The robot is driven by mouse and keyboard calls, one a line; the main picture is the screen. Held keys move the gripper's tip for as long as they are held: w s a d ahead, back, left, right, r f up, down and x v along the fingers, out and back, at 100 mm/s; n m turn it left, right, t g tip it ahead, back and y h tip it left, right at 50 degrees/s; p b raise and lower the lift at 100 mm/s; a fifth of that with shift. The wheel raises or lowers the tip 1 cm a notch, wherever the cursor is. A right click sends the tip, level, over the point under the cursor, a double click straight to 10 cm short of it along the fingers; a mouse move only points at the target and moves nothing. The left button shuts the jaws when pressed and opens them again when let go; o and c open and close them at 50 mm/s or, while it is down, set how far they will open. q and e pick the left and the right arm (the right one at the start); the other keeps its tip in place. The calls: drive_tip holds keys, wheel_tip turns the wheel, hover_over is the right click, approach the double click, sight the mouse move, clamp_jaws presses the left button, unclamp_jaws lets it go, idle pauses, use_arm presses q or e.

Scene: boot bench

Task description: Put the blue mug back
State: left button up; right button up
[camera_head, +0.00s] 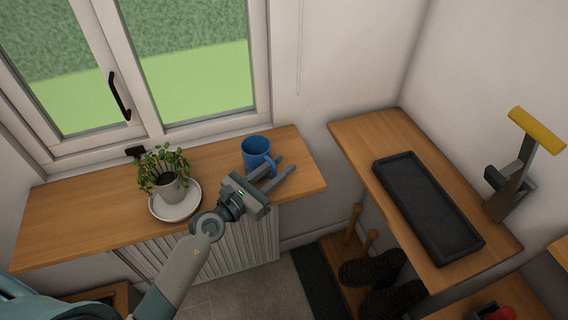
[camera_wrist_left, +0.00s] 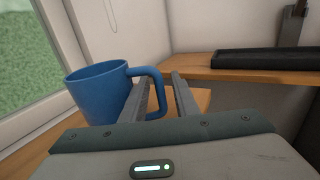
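The blue mug (camera_head: 256,148) stands upright on the right part of the wooden window shelf (camera_head: 90,208), its handle toward my left gripper. My left gripper (camera_head: 288,163) is open beside the mug, over the shelf's front right part. In the left wrist view, the mug (camera_wrist_left: 98,95) is at the left and its handle (camera_wrist_left: 157,90) appears between the two spread fingers (camera_wrist_left: 160,82). I cannot tell whether a finger touches it. My right gripper is not in view.
A potted plant (camera_head: 170,187) on a white saucer (camera_head: 188,208) stands left of the mug. The window is behind. At the right, a wooden bench (camera_head: 365,127) holds a black tray (camera_head: 425,205) and a yellow-topped stand (camera_head: 537,130). Dark boots (camera_head: 375,268) are below.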

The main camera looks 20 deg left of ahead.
use_arm(q)
drive_tip(key=b+v, duration=0.1)
drive_tip(key=v, duration=0.7)
drive_tip(key=shift+s+a+f, duration=0.15)
drive_tip(key=shift+s, duration=0.15)
drive_tip(key=shift+s+a+b, duration=0.25)
drive_tip(key=shift+s+b, duration=0.05)
drive_tip(key=shift+s, duration=0.4)
